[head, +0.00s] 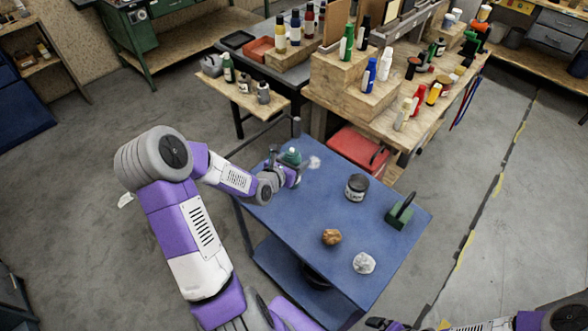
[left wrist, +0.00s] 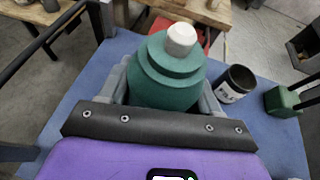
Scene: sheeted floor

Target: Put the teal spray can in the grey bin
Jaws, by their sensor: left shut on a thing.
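The teal spray can (left wrist: 165,75), with a pale cap (left wrist: 181,38), is between the grey fingers of my left gripper (left wrist: 163,88) in the left wrist view. In the head view, it shows as a small teal shape (head: 291,156) at my left gripper (head: 290,168), over the far-left part of the blue table. My left gripper is shut on it. Whether the can touches the table is unclear. Part of my right arm shows at the bottom right of the head view, with dark gripper parts (head: 385,323) at the edge; their opening is unclear. I cannot make out a grey bin for certain.
The blue table (head: 300,215) holds a dark jar (head: 357,188), a green block with a dark handle (head: 400,211), a brown lump (head: 332,237) and a whitish lump (head: 364,263). A red box (head: 350,149) is behind it. Wooden benches with bottles stand beyond. Right floor is clear.

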